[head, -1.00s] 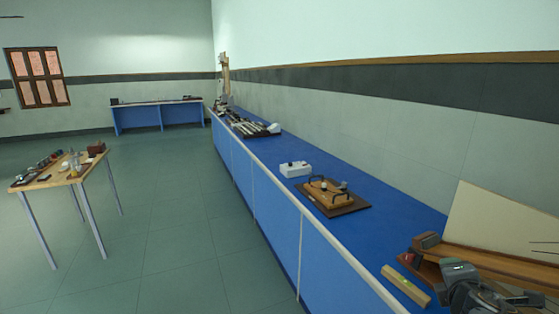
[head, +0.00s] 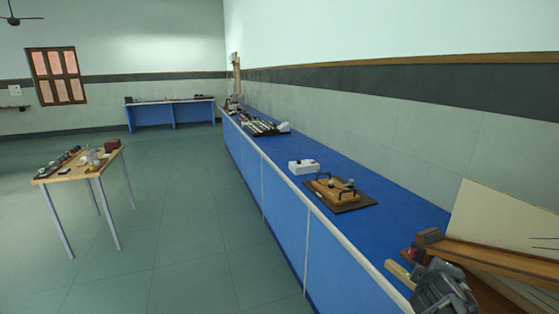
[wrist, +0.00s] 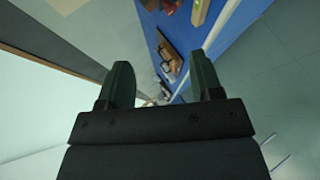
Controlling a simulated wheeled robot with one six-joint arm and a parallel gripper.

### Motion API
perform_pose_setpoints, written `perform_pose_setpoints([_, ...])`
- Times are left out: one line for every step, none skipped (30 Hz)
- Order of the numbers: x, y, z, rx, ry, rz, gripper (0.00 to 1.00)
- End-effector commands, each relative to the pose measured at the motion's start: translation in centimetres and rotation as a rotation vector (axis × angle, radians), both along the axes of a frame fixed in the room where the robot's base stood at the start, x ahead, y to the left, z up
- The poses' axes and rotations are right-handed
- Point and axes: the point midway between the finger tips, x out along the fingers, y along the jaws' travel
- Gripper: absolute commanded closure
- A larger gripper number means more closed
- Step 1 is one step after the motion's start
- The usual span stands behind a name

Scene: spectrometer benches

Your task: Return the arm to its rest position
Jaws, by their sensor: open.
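My gripper (wrist: 164,88) shows in the wrist view with its two dark fingers spread apart and nothing between them. Past the fingers, the blue bench top (wrist: 222,48) and the things on it lie well below or beyond, with no contact visible. In the head view, part of my arm (head: 440,290) shows at the lower right, in front of the bench's near end. The fingertips cannot be made out in the head view.
The long blue bench (head: 385,222) runs along the right wall. A wooden apparatus on a dark board (head: 362,204), a white box (head: 303,167) and a large pale panel (head: 500,225) stand on it. A wooden table (head: 75,172) stands at left. The floor (head: 190,235) between is clear.

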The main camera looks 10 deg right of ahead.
Motion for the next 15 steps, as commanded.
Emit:
perform_pose_setpoints([0.5, 1.5, -0.7, 0.083, -0.017, -0.031, 0.41])
perform_pose_setpoints([0.7, 2.5, -1.2, 0.146, -0.026, -0.061, 0.41])
perform_pose_setpoints([0.8, 4.0, -2.0, 0.239, -0.031, -0.102, 0.41])
perform_pose_setpoints([0.9, 5.3, -2.7, 0.316, -0.028, -0.137, 0.41])
perform_pose_setpoints([0.8, 6.8, -3.4, 0.396, -0.021, -0.17, 0.41])
perform_pose_setpoints([0.7, 9.0, -4.4, 0.501, 0.0, -0.216, 0.41])
perform_pose_setpoints([0.4, 10.6, -5.1, 0.577, 0.02, -0.248, 0.41])
perform_pose_setpoints([0.1, 12.2, -5.7, 0.648, 0.045, -0.278, 0.41])
perform_pose_setpoints([-0.4, 14.4, -6.5, 0.735, 0.084, -0.315, 0.41])
perform_pose_setpoints([-0.8, 15.9, -6.9, 0.794, 0.115, -0.342, 0.41])
perform_pose_setpoints([-1.2, 17.4, -7.3, 0.848, 0.149, -0.365, 0.41])
perform_pose_setpoints([-1.9, 19.2, -7.7, 0.909, 0.194, -0.393, 0.41])
perform_pose_setpoints([-2.4, 20.4, -7.9, 0.948, 0.224, -0.412, 0.41])
perform_pose_setpoints([-2.8, 21.4, -8.0, 0.983, 0.254, -0.428, 0.41])
perform_pose_setpoints([-3.4, 22.7, -8.2, 1.022, 0.29, -0.447, 0.41])
